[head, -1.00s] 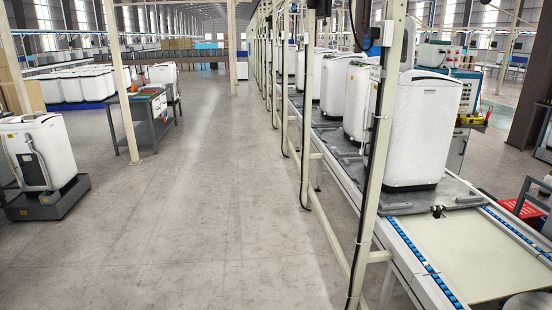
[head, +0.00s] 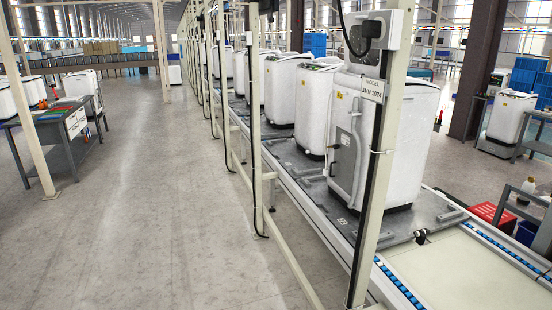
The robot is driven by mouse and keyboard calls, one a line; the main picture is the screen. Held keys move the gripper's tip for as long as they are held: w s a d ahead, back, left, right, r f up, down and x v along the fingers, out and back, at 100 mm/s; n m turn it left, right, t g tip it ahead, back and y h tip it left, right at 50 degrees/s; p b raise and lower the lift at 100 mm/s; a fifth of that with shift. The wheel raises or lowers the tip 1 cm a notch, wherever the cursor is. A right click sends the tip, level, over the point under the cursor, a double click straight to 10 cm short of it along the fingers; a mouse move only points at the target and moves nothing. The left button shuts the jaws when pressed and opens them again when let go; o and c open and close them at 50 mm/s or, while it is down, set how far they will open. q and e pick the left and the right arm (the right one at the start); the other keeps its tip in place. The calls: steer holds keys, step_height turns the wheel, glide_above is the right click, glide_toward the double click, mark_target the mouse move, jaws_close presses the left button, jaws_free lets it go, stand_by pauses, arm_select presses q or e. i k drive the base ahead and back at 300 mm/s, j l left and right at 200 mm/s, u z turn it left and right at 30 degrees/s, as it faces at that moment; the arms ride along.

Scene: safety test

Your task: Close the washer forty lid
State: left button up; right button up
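Several white top-loading washers stand in a row on a conveyor line. A second washer (head: 312,115) and a third washer (head: 279,92) stand farther along the line. I cannot read a number forty on any washer. Neither of my grippers is in view.
Blue roller strips (head: 400,285) edge the conveyor. A workbench (head: 58,135) stands left. The central floor is clear.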

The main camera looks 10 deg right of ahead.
mark_target(369, 64)
steer(key=i+j+z, duration=0.2)
steer(key=i+z, duration=0.15)
steer(key=i+j+z, duration=0.35)
steer(key=i, duration=0.15)
steer(key=i+j+z, duration=0.4)
steer(key=z, duration=0.3)
steer(key=i+j+z, duration=0.1)
steer(key=j+z, duration=0.25)
steer(key=i+j+z, duration=0.1)
steer(key=z, duration=0.25)
steer(key=i+j+z, duration=0.1)
steer(key=j, duration=0.45)
steer(key=i+j+z, duration=0.15)
steer(key=j, duration=0.45)
steer(key=i+j+z, duration=0.1)
steer(key=j, duration=0.5)
